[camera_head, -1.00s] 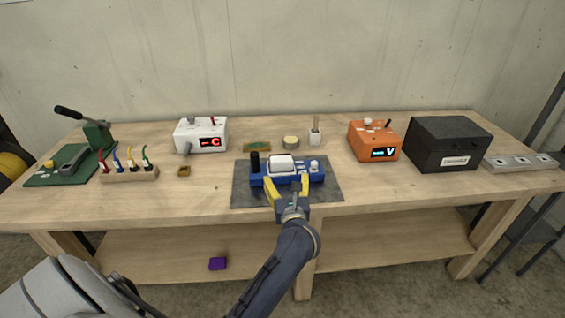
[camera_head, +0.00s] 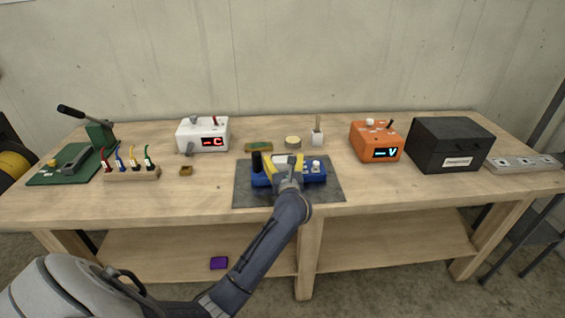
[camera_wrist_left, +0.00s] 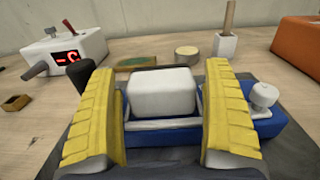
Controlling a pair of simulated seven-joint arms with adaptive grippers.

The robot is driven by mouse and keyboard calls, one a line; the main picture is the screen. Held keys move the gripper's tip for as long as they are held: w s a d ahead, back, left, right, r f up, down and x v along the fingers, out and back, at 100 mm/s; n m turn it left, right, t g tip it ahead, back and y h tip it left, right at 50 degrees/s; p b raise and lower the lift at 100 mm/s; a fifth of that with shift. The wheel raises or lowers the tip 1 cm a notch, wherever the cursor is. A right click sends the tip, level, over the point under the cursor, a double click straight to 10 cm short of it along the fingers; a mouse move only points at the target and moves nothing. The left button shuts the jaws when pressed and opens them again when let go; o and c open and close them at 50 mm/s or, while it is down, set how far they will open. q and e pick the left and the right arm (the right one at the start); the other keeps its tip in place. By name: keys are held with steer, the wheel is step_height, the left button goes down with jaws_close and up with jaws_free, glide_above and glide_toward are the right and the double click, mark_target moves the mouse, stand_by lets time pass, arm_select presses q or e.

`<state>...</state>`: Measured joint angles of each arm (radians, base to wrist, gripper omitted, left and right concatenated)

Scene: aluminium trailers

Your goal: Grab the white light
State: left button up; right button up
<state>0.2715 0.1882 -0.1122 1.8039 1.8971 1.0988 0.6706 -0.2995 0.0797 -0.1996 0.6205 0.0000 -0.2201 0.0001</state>
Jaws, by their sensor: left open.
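The white light (camera_wrist_left: 162,91) is a rounded white block on top of a blue base (camera_wrist_left: 268,128) in the left wrist view. In the head view the blue base (camera_head: 315,173) sits on a dark grey mat, and my gripper mostly hides the light. My left gripper (camera_head: 290,160) is open over the base. In the left wrist view its yellow fingers (camera_wrist_left: 163,115) stand on either side of the light, with small gaps visible. My right gripper is in neither current view.
The base also carries a black knob (camera_head: 256,162) and a white knob (camera_wrist_left: 264,94). Behind are a white box with a red display (camera_head: 203,134), a round tin (camera_head: 293,141) and a white cup (camera_head: 317,138). An orange box (camera_head: 375,142) and black case (camera_head: 449,146) stand right.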

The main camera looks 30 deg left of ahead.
arm_select(q)
steer(key=shift+x, duration=0.9)
steer(key=c, duration=1)
